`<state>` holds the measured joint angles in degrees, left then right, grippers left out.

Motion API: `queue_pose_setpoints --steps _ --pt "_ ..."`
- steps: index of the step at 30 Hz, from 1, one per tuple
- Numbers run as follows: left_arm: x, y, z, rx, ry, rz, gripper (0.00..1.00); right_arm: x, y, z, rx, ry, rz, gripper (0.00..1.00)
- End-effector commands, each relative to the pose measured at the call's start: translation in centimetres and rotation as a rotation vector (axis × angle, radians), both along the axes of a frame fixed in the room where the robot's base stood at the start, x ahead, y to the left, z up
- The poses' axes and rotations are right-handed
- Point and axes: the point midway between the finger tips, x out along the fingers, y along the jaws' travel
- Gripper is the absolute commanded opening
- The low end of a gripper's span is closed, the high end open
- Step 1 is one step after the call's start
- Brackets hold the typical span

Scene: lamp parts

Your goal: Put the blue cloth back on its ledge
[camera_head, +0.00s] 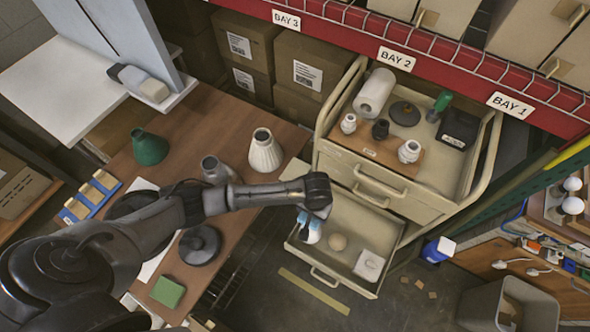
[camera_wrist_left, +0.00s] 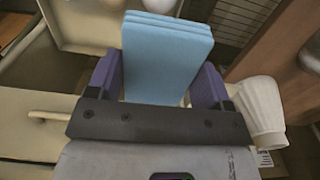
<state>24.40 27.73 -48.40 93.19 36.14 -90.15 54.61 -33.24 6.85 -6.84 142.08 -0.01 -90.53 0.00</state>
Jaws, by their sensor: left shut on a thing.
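My left gripper (camera_head: 312,212) reaches over the open lower drawer (camera_head: 346,284) of the cream cart. It is shut on the folded blue cloth (camera_wrist_left: 165,60), which sits between its two purple fingers in the left wrist view. I cannot tell whether this is the cloth's ledge. My right gripper is not in view.
The cart top (camera_head: 425,100) carries a paper roll and lamp parts. The brown table (camera_head: 200,125) holds a green shade (camera_head: 149,148), a white shade (camera_head: 265,152) and a dark disc (camera_head: 200,244).

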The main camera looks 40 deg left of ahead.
Motion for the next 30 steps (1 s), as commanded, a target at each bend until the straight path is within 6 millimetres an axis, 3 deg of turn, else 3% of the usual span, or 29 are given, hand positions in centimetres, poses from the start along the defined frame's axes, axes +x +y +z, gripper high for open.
queue_pose_setpoints --steps 5,18,24,30 --pt "1.8 2.8 0.0 0.004 -0.002 -0.016 0.55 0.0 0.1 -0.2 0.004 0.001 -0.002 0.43" --pt "7.2 12.1 -0.1 0.001 -0.001 -0.017 0.55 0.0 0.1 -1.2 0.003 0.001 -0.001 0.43" --pt "8.7 14.7 0.0 0.000 -0.001 -0.018 0.55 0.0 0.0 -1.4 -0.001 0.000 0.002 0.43" --pt "9.1 15.5 0.0 -0.001 -0.001 -0.020 0.55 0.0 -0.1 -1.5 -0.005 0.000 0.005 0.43"
